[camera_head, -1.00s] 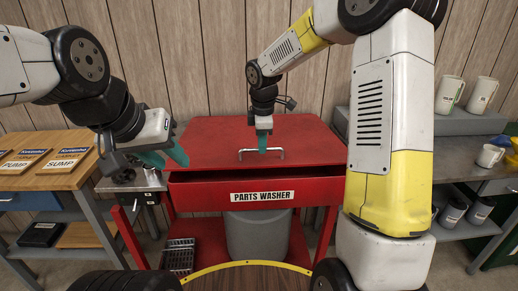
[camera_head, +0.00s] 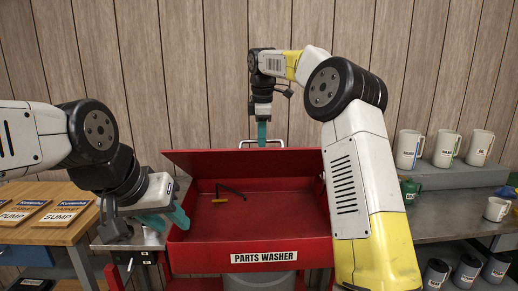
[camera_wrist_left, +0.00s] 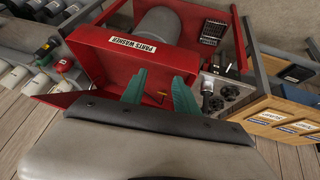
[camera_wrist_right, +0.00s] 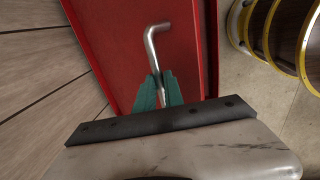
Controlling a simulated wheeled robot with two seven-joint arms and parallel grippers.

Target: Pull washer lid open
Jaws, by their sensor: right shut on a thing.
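The red parts washer (camera_head: 280,245) stands in the middle of the head view, with a label on its front. Its red lid (camera_head: 225,164) is raised and tilted up at the back, so the basin shows. My right gripper (camera_head: 262,132) is at the lid's upper edge, shut on the metal handle (camera_head: 281,143). The handle (camera_wrist_right: 155,45) also shows between the fingers in the right wrist view. My left gripper (camera_head: 165,218) is near the washer's left rim. Its fingers stand apart and empty in the left wrist view (camera_wrist_left: 160,88).
A dark, bent tool with a yellow end (camera_head: 222,198) lies in the basin. A wooden bench (camera_head: 75,215) with labelled boards stands at left. A grey bench (camera_head: 450,205) with several mugs is at right. The plank wall is close behind the lid.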

